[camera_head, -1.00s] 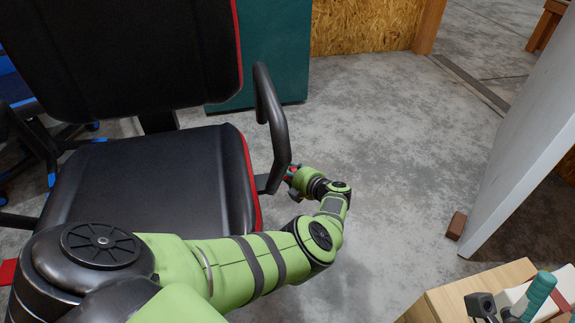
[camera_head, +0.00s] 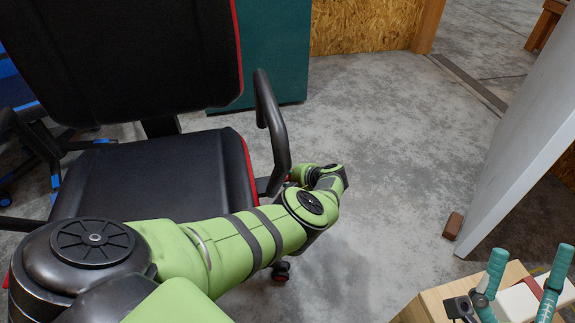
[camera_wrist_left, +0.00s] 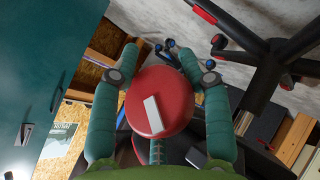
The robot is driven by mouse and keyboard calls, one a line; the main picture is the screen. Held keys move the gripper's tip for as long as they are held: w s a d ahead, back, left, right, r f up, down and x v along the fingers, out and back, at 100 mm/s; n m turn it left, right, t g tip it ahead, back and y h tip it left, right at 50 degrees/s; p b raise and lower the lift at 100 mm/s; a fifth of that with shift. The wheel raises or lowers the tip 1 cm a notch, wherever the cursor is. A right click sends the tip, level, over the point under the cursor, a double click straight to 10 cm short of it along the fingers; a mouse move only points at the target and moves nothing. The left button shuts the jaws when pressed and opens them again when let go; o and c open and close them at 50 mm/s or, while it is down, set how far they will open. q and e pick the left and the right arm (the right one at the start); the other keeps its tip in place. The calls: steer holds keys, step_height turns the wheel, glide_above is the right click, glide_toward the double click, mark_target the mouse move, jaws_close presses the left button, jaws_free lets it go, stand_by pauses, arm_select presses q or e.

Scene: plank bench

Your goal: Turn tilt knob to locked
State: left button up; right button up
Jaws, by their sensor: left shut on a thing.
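The tilt knob (camera_wrist_left: 160,110) is a round red disc with a white bar mark on its face, in the left wrist view. The bar stands nearly upright, leaning slightly. My left gripper (camera_wrist_left: 159,60) has its two teal fingers on either side of the knob and is shut on it. The knob belongs to the black office chair (camera_head: 165,170) with red edging in the head view. There the knob and my left fingers are hidden under the seat edge and behind my arm. My right gripper (camera_head: 531,258) is at the bottom right, its teal fingers apart and empty.
The chair's armrest (camera_head: 271,120) rises close to my left wrist. A wooden box (camera_head: 435,302) stands below my right gripper. A grey panel (camera_head: 525,145) is at the right, with a small brown block (camera_head: 453,225) by it. Concrete floor between is clear.

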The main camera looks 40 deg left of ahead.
arm_select(q)
steer(key=shift+w+d+r, duration=0.1)
steer(key=shift+w+d, duration=0.05)
steer(key=shift+w, duration=0.1)
steer(key=o, duration=1)
steer(key=shift+c, duration=0.2)
steer(key=shift+s, duration=0.1)
steer(key=shift+r, duration=5)
